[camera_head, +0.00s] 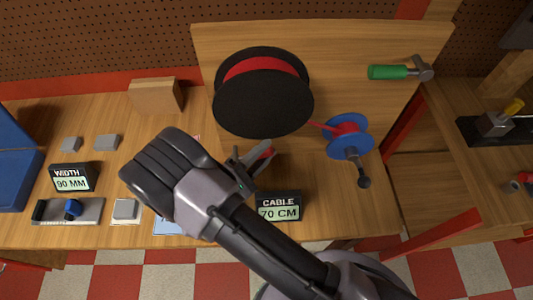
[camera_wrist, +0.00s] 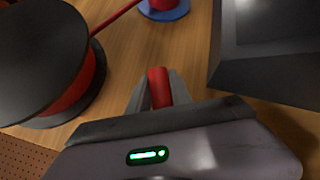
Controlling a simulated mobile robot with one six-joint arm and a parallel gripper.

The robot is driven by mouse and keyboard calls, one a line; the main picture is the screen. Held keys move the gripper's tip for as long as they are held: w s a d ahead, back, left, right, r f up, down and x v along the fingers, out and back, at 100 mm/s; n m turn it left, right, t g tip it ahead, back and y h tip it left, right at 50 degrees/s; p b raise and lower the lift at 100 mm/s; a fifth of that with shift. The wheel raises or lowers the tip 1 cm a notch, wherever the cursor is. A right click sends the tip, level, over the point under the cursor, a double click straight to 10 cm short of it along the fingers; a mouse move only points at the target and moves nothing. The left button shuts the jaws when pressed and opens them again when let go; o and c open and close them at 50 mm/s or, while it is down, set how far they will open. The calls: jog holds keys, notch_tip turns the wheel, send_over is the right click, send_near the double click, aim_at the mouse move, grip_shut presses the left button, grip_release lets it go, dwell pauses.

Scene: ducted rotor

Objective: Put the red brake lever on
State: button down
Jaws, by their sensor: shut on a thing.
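The red brake lever (camera_wrist: 158,88) shows as a rounded red end between my fingers in the wrist view. In the head view a small red part of it (camera_head: 266,153) shows at my fingertips, just below the big black reel (camera_head: 262,105) wound with red cable. My gripper (camera_head: 259,157) is shut on the lever, low over the bench; it also shows in the wrist view (camera_wrist: 157,92). The lever's lower part and its mount are hidden by the fingers, so I cannot tell its full angle.
A blue spool (camera_head: 365,133) with a dark crank (camera_head: 363,181) stands right of the reel, joined by red cable. A CABLE 70 CM display (camera_head: 279,206) stands close below my gripper. A green-handled tool (camera_head: 388,72) is on the back board. A WIDTH display (camera_head: 71,178) stands left.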

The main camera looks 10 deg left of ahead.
jog(key=shift+r, duration=0.1)
jog(key=c, duration=1.2)
grip_release()
jog(key=shift+o, duration=0.2)
